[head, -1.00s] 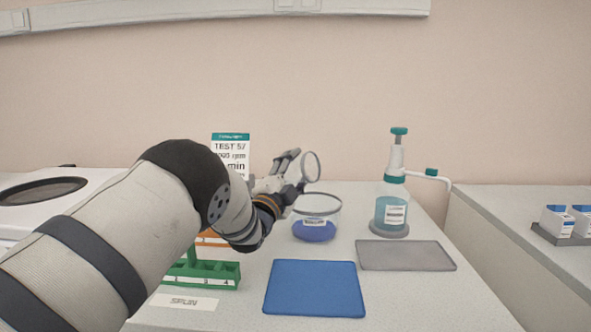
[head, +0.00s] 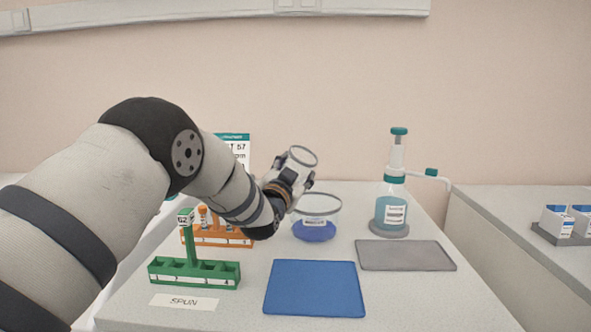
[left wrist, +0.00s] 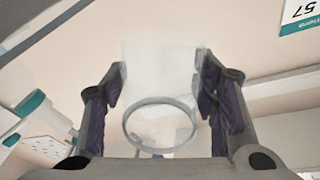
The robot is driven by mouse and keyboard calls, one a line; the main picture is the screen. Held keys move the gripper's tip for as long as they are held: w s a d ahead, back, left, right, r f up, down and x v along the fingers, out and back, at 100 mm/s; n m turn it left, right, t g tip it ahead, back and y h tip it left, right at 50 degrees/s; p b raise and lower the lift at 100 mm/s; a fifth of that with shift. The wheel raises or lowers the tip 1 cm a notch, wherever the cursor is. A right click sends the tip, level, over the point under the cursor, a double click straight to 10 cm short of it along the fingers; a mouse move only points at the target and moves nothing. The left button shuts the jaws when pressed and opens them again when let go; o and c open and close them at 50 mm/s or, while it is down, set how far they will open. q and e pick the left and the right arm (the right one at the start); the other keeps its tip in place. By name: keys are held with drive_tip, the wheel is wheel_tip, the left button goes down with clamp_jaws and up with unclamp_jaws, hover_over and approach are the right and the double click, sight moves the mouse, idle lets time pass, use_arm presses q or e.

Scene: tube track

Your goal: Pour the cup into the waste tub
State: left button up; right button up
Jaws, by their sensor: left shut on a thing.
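My left gripper (head: 290,180) is shut on a clear cup (head: 302,157) above the back of the bench. The cup is tilted a little, with its rim up and to the right. In the left wrist view the cup (left wrist: 160,125) sits between both fingers. I cannot make out any contents in it. The waste tub (head: 318,206), a clear round tub with a label and blue in its bottom, stands on the bench just below and to the right of the gripper. My right gripper is not in view.
A green rack (head: 195,274) and an orange rack (head: 222,238) stand left, below my left arm. A blue mat (head: 314,288) and a grey tray (head: 405,255) lie in front. A dispenser bottle (head: 391,212) stands right of the tub. A sign (head: 238,146) stands behind.

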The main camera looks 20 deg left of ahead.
use_arm(q)
drive_tip(key=shift+r+n, duration=0.25)
drive_tip(key=shift+n, duration=0.25)
drive_tip(key=a+n, duration=0.1)
drive_tip(key=n, duration=0.1)
drive_tip(key=a+n+g, duration=0.1)
drive_tip(key=n, duration=0.1)
drive_tip(key=shift+w+a+r, duration=0.1)
drive_tip(key=shift+w+a, duration=0.15)
drive_tip(key=shift+w, duration=0.05)
drive_tip(key=shift+w+a+n+g, duration=0.1)
drive_tip(key=shift+a+n+g, duration=0.1)
drive_tip(key=shift+n+g, duration=0.2)
